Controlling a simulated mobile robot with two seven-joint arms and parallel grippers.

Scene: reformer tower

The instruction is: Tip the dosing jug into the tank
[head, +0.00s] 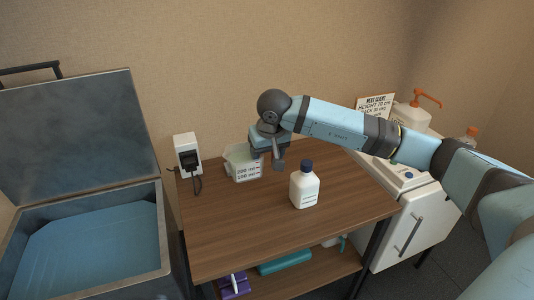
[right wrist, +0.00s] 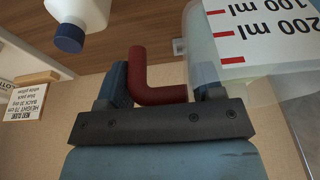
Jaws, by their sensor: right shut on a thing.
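The dosing jug (head: 241,164) is a translucent container with red and black ml marks, upright at the back left of the wooden table. I cannot tell whether its base touches the tabletop. My right gripper (head: 278,162) is at the jug's right side, shut on its red handle. In the right wrist view the red handle (right wrist: 158,90) lies between the fingers, and the jug (right wrist: 205,50) is beside them. The tank (head: 166,235) stands at the far left, apart from the jug, its lid (head: 75,135) raised and blue liquid inside. My left gripper is not in view.
A white bottle with a blue cap (head: 304,188) stands on the table (head: 235,235), right of the jug. A dark device in a white wall box (head: 187,155) is between tank and jug. A white cabinet (head: 410,228) with an orange-pump bottle (head: 411,117) is at right. The front tabletop is clear.

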